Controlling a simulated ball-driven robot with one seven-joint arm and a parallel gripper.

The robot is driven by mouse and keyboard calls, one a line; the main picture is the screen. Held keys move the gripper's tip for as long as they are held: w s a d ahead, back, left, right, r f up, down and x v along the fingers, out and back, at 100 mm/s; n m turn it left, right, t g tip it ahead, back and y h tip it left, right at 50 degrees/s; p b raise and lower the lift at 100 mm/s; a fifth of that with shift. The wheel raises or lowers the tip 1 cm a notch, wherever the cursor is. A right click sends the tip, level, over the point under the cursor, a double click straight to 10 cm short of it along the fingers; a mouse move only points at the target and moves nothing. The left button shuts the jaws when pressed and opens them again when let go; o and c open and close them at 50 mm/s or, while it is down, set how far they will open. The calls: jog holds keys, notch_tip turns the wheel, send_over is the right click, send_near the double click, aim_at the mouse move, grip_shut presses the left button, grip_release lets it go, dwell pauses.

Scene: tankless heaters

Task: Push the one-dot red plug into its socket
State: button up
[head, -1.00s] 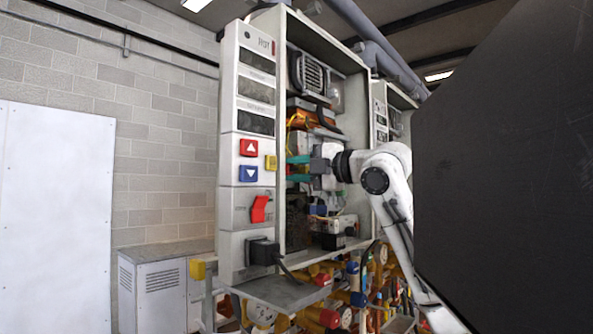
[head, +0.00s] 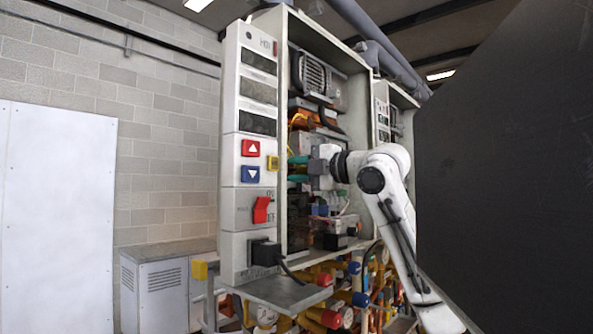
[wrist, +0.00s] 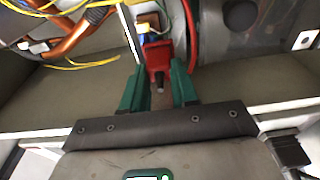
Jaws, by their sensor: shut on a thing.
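My gripper (head: 293,169) reaches into the open heater cabinet from the right, its green fingers near the middle of the opening. In the wrist view my gripper (wrist: 158,72) has its two green fingers on either side of a red plug (wrist: 157,51) and is shut on it. The plug has a dark, narrower part toward the palm. A small blue piece and pale and yellow wires show just beyond it. The dot marking cannot be made out. The socket cannot be told apart in either view, and the plug is hidden in the head view.
The heater's front panel (head: 247,150) stands left of the opening, with red and blue buttons and a red switch (head: 261,210). Copper pipe (wrist: 70,35) and loose yellow wires lie left of the fingers. A red hose (wrist: 191,30) runs close on the right. A shelf (head: 283,291) juts out below.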

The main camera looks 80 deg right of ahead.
jog(key=o, duration=1.1)
jog(key=shift+c, duration=0.2)
jog(key=shift+s, duration=0.1)
jog(key=b+v, duration=0.1)
jog(key=v, duration=0.9)
jog(key=shift+s, duration=0.25)
jog(key=shift+a, duration=0.1)
